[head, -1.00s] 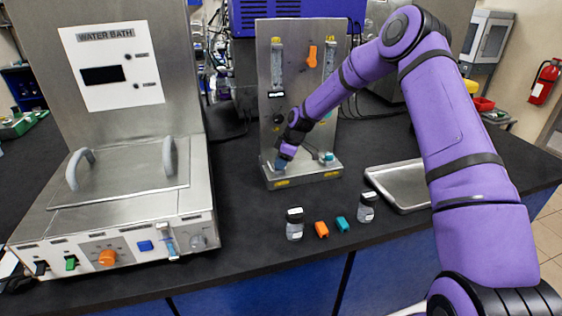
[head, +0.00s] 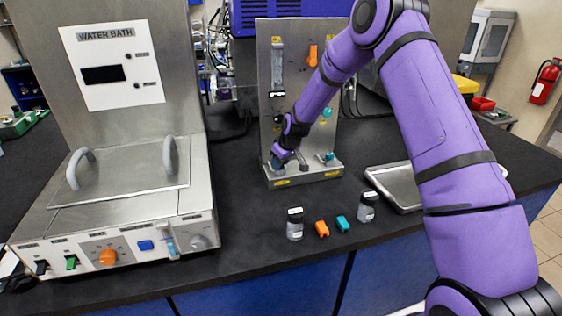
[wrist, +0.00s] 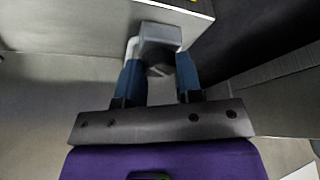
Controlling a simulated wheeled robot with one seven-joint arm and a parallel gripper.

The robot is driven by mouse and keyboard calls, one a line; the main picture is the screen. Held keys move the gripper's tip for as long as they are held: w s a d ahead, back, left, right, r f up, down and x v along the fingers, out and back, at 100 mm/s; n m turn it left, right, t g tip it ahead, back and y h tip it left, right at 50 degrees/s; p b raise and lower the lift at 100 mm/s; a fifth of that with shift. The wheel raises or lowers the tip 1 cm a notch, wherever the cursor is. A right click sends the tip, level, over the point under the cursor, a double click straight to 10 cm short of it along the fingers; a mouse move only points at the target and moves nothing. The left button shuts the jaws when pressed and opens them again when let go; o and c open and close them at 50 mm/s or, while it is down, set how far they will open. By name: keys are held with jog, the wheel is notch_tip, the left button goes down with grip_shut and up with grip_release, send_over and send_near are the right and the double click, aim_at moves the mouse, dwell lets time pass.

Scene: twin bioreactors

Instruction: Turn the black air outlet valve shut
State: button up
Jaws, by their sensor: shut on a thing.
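My gripper (head: 278,164) is at the lower left of the upright steel panel (head: 266,125), low over its base. In the wrist view my gripper's two blue fingers (wrist: 160,80) stand on either side of a dark grey, blocky handle (wrist: 160,34), and they are shut on it. It appears to be the black air outlet valve. Its label and exact turn angle cannot be made out. In the head view my gripper and wrist hide the valve.
A teal knob (head: 328,157) sits at the right of the panel's base, and an orange knob (head: 313,56) is higher up. Two small bottles (head: 295,224) (head: 367,208), an orange piece (head: 322,229) and a teal piece (head: 342,224) stand in front. A metal tray (head: 397,187) lies right, a water bath (head: 110,215) left.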

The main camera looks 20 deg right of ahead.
jog(key=m, duration=0.1)
jog(key=m+h, duration=0.1)
jog(key=m, duration=0.1)
jog(key=m+h, duration=0.1)
jog(key=m, duration=0.1)
jog(key=shift+a+t, duration=0.25)
jog(key=shift+t, duration=0.05)
jog(key=m+h, duration=0.2)
jog(key=m, duration=0.3)
jog(key=shift+a, duration=0.1)
dwell(0.3)
jog(key=o, duration=0.9)
jog(key=v, duration=1)
jog(key=shift+r, duration=0.45)
